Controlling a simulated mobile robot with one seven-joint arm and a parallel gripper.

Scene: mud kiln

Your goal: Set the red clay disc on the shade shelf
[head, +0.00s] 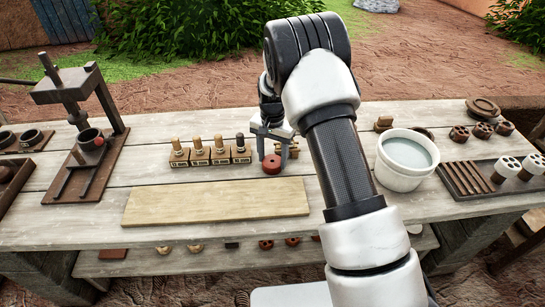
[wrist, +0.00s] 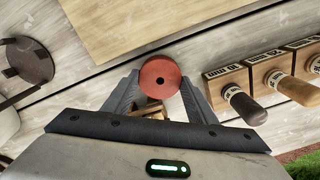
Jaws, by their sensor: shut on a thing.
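The red clay disc (head: 271,164) is round with a small central hole. It also shows in the wrist view (wrist: 159,66), between the two grey fingers. My gripper (head: 271,150) is shut on the disc, fingers on either side of it, over the bench behind the pale board. I cannot tell whether the disc touches the bench. Most of that shelf is hidden by the bench top and my arm.
A pale wooden board (head: 215,205) lies in front of the disc. Several stamp blocks (head: 200,157) stand left of it. A dark press (head: 85,130) is at the left. A white bucket (head: 400,180) and a dark tray (head: 470,192) are at the right. Bare planks lie between.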

